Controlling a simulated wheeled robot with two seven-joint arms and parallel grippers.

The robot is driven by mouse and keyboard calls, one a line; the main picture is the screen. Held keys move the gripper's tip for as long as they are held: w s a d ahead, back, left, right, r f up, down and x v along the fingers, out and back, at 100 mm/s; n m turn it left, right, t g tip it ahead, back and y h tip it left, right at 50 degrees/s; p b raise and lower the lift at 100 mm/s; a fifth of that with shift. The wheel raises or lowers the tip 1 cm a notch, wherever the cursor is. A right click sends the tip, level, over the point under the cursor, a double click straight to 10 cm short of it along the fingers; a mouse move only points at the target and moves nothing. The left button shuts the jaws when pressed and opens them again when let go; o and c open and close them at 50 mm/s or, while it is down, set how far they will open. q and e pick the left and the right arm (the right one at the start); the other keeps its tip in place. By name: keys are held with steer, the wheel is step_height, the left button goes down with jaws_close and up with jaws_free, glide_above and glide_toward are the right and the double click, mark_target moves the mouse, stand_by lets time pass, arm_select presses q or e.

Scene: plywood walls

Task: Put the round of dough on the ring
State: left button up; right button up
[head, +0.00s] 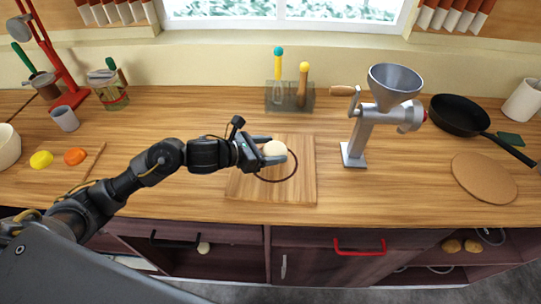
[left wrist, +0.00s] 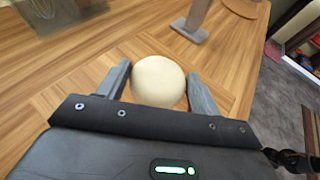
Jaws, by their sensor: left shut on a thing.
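The round of dough (head: 275,149) is a pale cream ball between the fingers of my left gripper (head: 277,154). In the left wrist view the dough (left wrist: 158,81) fills the gap between the two grey fingers of the left gripper (left wrist: 160,88). The left gripper is shut on it. The ring (head: 291,173) is a thin dark circle on a wooden board (head: 300,192). The dough and fingers appear over the far part of the ring and hide some of it. I cannot tell the height of the dough above the board. My right gripper is not in view.
A metal grinder (head: 361,127) stands right of the board. A rack (head: 289,97) with a whisk and another tool is behind it. A black pan (head: 459,115) and a round brown mat (head: 484,178) lie at the right.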

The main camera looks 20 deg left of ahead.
mark_target(270, 155)
arm_select(q)
step_height(270, 155, down, 3)
steer(key=shift+f, duration=0.15)
steer(key=shift+w+f, duration=0.1)
steer(key=shift+f, duration=0.1)
steer(key=o, duration=1)
steer(key=shift+r, duration=0.1)
